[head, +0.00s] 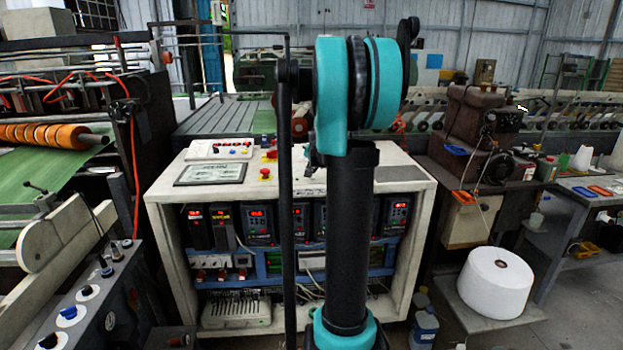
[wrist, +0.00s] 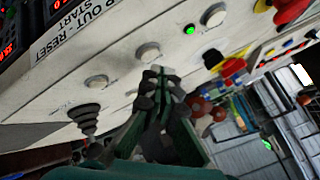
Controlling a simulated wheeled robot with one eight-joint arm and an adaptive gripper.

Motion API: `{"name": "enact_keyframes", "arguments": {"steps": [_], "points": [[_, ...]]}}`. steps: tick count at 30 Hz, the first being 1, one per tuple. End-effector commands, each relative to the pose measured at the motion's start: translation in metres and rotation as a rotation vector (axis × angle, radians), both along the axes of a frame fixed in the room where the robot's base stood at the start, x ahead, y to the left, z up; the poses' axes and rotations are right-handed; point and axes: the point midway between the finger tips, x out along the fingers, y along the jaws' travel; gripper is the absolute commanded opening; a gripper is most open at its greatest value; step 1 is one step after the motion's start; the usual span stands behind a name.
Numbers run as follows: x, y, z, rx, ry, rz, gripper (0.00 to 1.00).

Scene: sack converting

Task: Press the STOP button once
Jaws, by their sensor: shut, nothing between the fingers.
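A white control panel (wrist: 120,70) fills the upper left of the wrist view, tilted. It has several pale round buttons, one (wrist: 148,52) just beyond my fingertips. Two others are a button (wrist: 213,15) at the top and a button (wrist: 96,82) to the left. Printing reads "OUT - RESET" and "START"; I see no readable STOP label. A red button on a yellow base (wrist: 232,67) is right of my fingers. My gripper (wrist: 155,78) is shut and empty, close to the panel; contact cannot be told. The head view hides the gripper behind my arm.
A black knob (wrist: 84,117) and a lit green lamp (wrist: 189,29) are on the panel. In the head view, the white cabinet (head: 165,190) carries a framed sheet (head: 211,174) and red buttons, one (head: 264,174) near my arm. A white roll (head: 495,283) stands right.

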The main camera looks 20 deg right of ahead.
Motion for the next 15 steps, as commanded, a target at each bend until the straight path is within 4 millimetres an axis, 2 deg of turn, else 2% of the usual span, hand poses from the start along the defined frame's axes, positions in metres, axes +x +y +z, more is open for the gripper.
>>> {"name": "enact_keyframes", "arguments": {"steps": [15], "points": [[0.0002,0.0,-0.0069,0.0,0.0,0.0,0.0]]}}
